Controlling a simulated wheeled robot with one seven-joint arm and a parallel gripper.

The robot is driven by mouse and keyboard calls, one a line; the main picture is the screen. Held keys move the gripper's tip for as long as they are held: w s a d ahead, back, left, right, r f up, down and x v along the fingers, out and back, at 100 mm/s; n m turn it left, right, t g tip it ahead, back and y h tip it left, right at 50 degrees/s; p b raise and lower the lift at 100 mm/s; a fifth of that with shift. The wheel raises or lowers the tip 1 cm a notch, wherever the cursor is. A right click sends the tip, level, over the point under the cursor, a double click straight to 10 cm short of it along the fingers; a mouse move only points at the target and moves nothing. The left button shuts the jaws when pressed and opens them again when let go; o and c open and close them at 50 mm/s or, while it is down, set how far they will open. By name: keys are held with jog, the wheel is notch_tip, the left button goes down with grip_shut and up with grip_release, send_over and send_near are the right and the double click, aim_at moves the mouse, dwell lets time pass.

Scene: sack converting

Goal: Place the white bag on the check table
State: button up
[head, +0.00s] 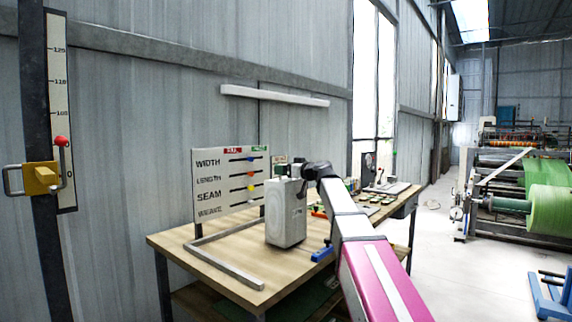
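The white bag (286,213) is a pale, boxy, upright shape over the middle of the wooden check table (222,264). Its base looks to be on or just above the tabletop; I cannot tell if it touches. My gripper (303,180) is dark and sits at the bag's top right edge. It overlaps the bag there, and its fingertips are too small and hidden to show whether they grip it.
A metal L-shaped bar (226,264) lies on the table left of the bag. A board reading WIDTH, LENGTH, SEAM (222,185) stands behind. A blue item (322,254) lies right of the bag. A post gauge (40,178) stands at left; a machine with green rolls (548,208) at right.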

jog(key=shift+f, duration=0.55)
jog(key=o, duration=1.6)
jog(key=shift+f, duration=0.1)
jog(key=shift+s, duration=0.1)
jog(key=v, duration=1.2)
